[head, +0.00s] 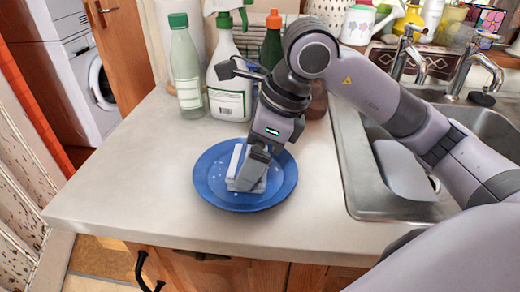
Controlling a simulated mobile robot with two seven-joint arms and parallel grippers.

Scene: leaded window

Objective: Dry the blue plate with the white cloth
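The blue plate (213,192) lies flat on the counter, near its front edge. Small pale spots show on its surface. The white cloth (234,163) is a small folded pad on the middle of the plate. My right gripper (247,176) points down over the plate, and its fingers are closed on the cloth, which appears to touch the plate. The fingers hide part of the cloth. My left gripper is not in view.
A green-capped bottle (187,75), a spray bottle (229,83) and an orange-topped bottle (272,45) stand behind the plate. A metal sink (365,205) with taps (408,55) is at the right. The counter (120,185) is clear left of the plate.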

